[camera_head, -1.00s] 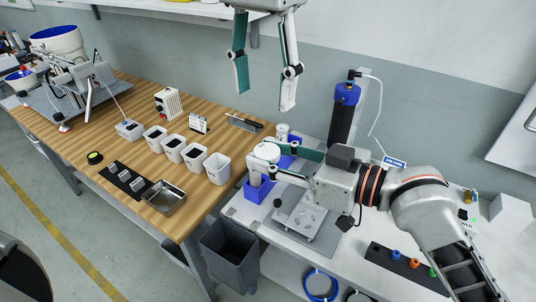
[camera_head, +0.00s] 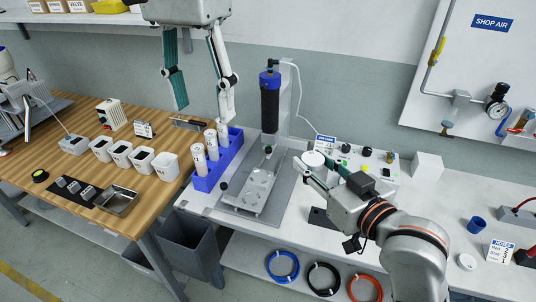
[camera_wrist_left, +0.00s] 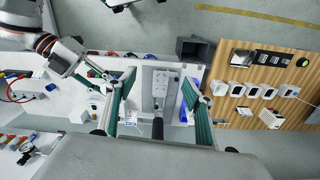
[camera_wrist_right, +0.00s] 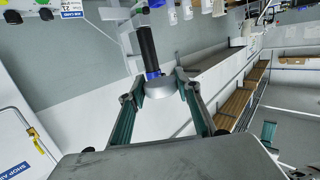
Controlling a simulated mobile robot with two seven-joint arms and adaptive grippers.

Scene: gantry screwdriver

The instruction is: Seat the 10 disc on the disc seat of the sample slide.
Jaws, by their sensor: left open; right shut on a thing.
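The sample slide (camera_head: 258,190) is a pale plate with round features on a grey base plate (camera_head: 285,205), under the black and blue screwdriver (camera_head: 270,105). It also shows in the left wrist view (camera_wrist_left: 163,84). My right gripper (camera_head: 315,167) is shut on a white round piece (camera_head: 313,157), held right of the slide and apart from it. That piece also shows between the fingers in the right wrist view (camera_wrist_right: 159,86). I cannot read a number on it. My left gripper (camera_head: 204,112) is open and empty, high above the back of the wooden bench.
A blue rack (camera_head: 207,181) with white cylinders stands left of the slide. The gantry post (camera_head: 285,100) rises behind. A control panel (camera_head: 372,168) is at the back right. White bins (camera_head: 166,166) stand on the wooden bench (camera_head: 70,165).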

